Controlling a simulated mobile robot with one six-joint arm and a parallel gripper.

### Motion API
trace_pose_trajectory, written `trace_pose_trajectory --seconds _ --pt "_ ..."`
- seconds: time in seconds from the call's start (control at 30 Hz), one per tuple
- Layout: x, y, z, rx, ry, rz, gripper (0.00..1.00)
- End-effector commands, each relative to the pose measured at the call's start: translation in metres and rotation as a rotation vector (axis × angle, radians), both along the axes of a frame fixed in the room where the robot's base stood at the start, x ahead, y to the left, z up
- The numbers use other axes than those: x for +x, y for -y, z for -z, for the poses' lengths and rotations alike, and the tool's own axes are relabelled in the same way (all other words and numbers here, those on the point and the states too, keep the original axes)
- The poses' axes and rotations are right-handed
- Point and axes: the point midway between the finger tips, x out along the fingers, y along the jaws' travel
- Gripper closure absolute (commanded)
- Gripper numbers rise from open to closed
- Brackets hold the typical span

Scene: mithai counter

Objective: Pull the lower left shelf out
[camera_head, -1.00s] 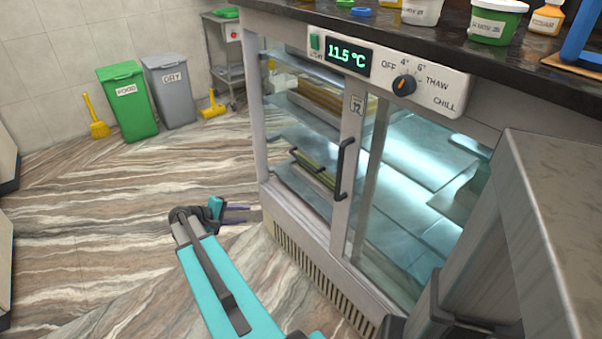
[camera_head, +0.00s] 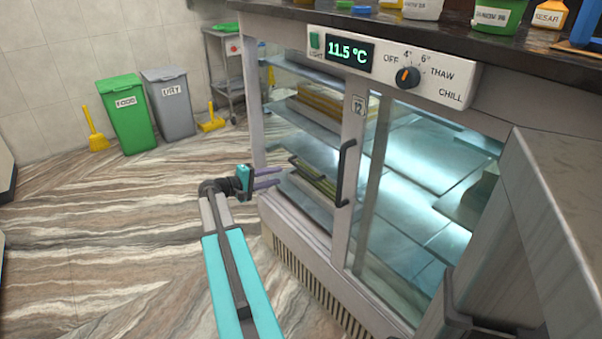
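The lower left shelf (camera_head: 305,198) is a grey-blue panel low in the left bay of the glass-fronted cabinet. A dark bar (camera_head: 310,170) with yellow-green strips behind it shows just above this shelf. I cannot tell whether the bar is fixed to the shelf. My gripper (camera_head: 281,177) is in front of the bay's left part, at about the lower shelf's height. Its two purple fingers are apart with nothing between them, pointing right toward the bay. I cannot tell whether the fingertips reach inside the cabinet.
The cabinet's right bay has a glass door (camera_head: 410,190) with a dark vertical handle (camera_head: 345,173) by the middle post. Higher in the left bay is a middle shelf (camera_head: 300,120). A green bin (camera_head: 127,115) and a grey bin (camera_head: 170,108) stand at the back left.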

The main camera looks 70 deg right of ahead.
Motion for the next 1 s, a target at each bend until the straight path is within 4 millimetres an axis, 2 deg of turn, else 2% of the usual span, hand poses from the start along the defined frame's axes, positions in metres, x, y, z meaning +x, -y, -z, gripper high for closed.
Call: trace_pose_trajectory --seconds 0.27,1.0 --pt "-0.012 0.018 0.005 0.0 0.0 0.002 0.69" --pt "-0.063 0.101 0.026 0.001 0.001 0.0 0.69"
